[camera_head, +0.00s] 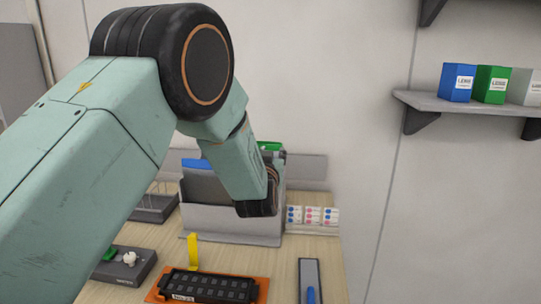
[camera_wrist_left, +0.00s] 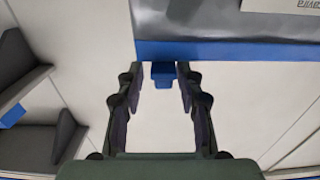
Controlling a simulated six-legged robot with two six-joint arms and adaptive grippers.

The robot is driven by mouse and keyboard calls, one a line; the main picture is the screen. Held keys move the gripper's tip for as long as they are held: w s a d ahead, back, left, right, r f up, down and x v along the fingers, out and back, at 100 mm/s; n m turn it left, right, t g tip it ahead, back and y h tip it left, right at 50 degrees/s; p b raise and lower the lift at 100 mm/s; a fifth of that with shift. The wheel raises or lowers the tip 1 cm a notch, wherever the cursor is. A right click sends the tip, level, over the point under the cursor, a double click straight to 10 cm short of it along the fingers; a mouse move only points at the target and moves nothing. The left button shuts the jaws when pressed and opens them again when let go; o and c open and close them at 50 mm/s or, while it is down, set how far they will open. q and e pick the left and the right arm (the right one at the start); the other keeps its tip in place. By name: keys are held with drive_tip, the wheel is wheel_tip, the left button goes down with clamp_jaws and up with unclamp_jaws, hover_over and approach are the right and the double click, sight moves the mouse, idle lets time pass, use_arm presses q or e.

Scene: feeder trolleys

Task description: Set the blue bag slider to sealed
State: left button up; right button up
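In the left wrist view a bag with a grey body (camera_wrist_left: 220,18) shows at the top, with a blue band (camera_wrist_left: 240,52) along its edge. A small blue slider (camera_wrist_left: 162,76) sits at the left end of this band. My left gripper (camera_wrist_left: 160,68) is open, one fingertip on each side of the slider, with small gaps visible. In the head view the bag's blue top edge (camera_head: 197,163) shows above a grey holder (camera_head: 225,222). My left wrist covers the slider there. My right gripper is in neither view.
A green-topped item (camera_head: 268,146) stands behind my wrist. A rack of small labelled packs (camera_head: 312,216) is right of the holder. An orange tray (camera_head: 262,291), a yellow upright piece (camera_head: 193,250) and a grey tray with a blue part (camera_head: 310,270) are in front. A wall shelf (camera_head: 440,102) holds boxes.

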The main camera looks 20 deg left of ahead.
use_arm(q)
drive_tip(key=shift+a+f, duration=0.1)
drive_tip(key=v, duration=1.2)
drive_tip(key=shift+s, duration=0.1)
idle(0.5)
